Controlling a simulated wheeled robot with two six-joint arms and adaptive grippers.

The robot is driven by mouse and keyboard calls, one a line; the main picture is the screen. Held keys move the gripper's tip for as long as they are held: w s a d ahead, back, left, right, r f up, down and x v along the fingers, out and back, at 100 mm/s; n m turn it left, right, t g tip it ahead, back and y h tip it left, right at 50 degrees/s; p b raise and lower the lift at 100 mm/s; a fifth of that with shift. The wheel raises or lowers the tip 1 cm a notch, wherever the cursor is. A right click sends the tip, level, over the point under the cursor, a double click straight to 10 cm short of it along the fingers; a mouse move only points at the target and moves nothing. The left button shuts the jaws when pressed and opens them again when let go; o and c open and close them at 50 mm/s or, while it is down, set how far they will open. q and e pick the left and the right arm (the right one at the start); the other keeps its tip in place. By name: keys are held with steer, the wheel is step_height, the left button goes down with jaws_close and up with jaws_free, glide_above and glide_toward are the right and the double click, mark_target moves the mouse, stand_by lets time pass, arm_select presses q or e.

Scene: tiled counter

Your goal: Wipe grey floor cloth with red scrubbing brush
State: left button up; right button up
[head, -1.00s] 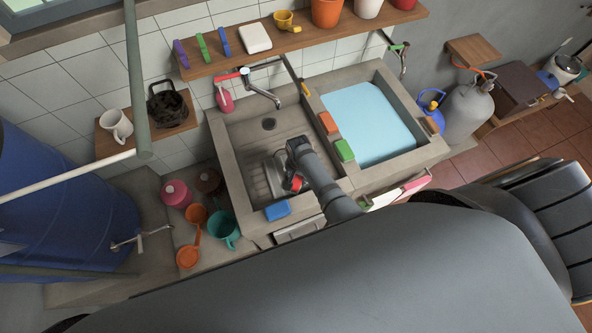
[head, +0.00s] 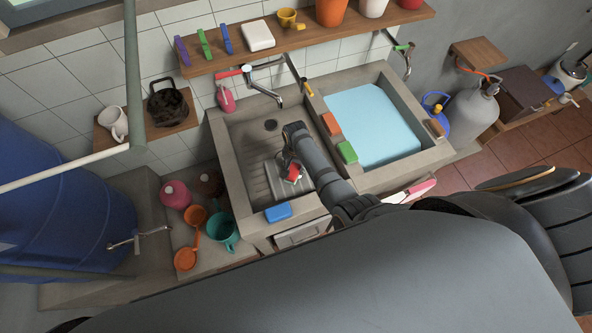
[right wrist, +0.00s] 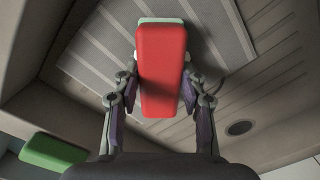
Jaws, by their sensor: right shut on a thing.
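My right gripper (right wrist: 160,95) is shut on the red scrubbing brush (right wrist: 162,65), with a finger on each side of it in the right wrist view. In the head view the brush (head: 292,172) is low inside the left sink basin. The grey floor cloth (head: 284,185) lies on the ribbed basin floor and also shows in the right wrist view (right wrist: 205,35). The brush is over the cloth; whether its bristles touch the cloth is hard to tell. My left gripper is not in view.
The basin walls (head: 238,165) surround the brush. A blue sponge (head: 278,212) sits on the front rim. A green block (head: 347,152) and an orange block (head: 331,123) sit on the divider beside the water-filled basin (head: 372,125). A tap (head: 265,88) overhangs the back.

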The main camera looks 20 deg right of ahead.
steer(key=shift+w+f+b, duration=0.2)
steer(key=shift+w+b, duration=0.15)
steer(key=shift+w, duration=0.15)
steer(key=shift+w+f+b, duration=0.15)
steer(key=shift+w+b, duration=0.15)
steer(key=shift+w, duration=0.2)
steer(key=shift+w+r+b, duration=0.15)
steer(key=shift+w+b, duration=0.15)
steer(key=shift+w, duration=0.15)
steer(key=shift+d+r+p, duration=0.15)
steer(key=shift+r+p, duration=0.1)
steer(key=shift+p, duration=0.15)
steer(key=shift+f, duration=0.1)
steer(key=shift+s, duration=0.1)
steer(key=s+p, duration=0.3)
steer(key=shift+s+p, duration=0.25)
steer(key=shift+p, duration=0.15)
steer(key=shift+s+f, duration=0.15)
steer(key=shift+s, duration=0.15)
